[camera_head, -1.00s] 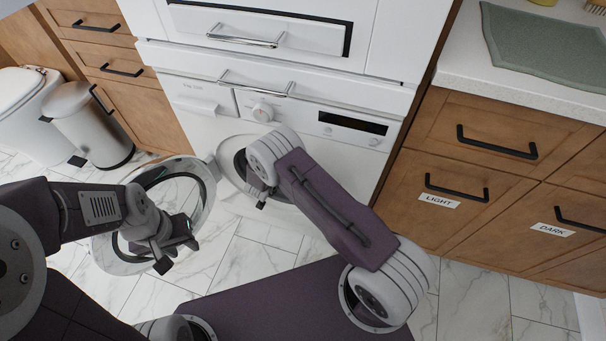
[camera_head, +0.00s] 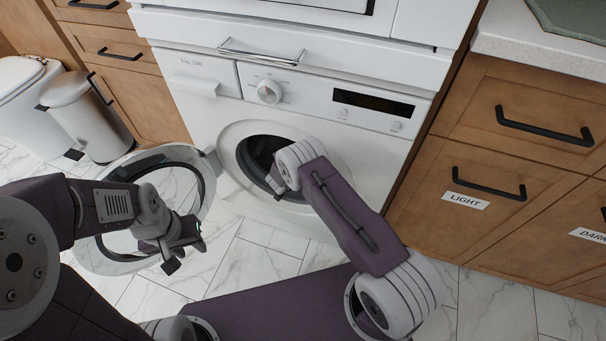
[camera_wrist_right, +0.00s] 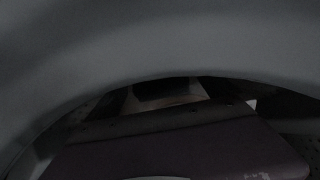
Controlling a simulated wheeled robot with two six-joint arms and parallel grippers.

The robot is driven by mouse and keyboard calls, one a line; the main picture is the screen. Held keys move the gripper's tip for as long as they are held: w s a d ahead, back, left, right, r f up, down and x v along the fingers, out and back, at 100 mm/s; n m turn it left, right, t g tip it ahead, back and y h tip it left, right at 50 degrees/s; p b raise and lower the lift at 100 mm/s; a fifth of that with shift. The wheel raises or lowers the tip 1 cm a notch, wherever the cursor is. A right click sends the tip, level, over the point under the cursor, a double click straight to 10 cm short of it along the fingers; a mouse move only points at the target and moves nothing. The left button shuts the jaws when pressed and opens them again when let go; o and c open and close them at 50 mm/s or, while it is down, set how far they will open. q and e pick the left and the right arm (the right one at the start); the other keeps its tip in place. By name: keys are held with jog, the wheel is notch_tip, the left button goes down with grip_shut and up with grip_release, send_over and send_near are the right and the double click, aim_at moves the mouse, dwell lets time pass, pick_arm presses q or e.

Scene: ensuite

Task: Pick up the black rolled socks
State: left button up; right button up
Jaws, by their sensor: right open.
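I cannot make out the black rolled socks in either view. The white washing machine (camera_head: 222,112) stands ahead with its round door (camera_head: 205,190) swung open to the left. My right gripper (camera_head: 274,183) is at the dark drum opening (camera_head: 252,152), partly hidden by my wrist. It is open. The right wrist view is very dark: a grey curved surface (camera_wrist_right: 150,45) fills the top, and the inside is too dim to tell apart. My left gripper (camera_head: 187,254) is open and empty, in front of the open door.
Wooden drawers stand on the right, one with a LIGHT label (camera_head: 465,201) and one with a DARK label (camera_head: 592,236). A metal bin (camera_head: 88,115) and a white toilet (camera_head: 28,100) are at the left. The marble floor (camera_head: 236,262) in front of the machine is clear.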

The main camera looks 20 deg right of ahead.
jog(key=shift+w+d, duration=0.1)
jog(key=shift+w, duration=0.05)
jog(key=c, duration=1.5)
jog(key=shift+o, duration=0.2)
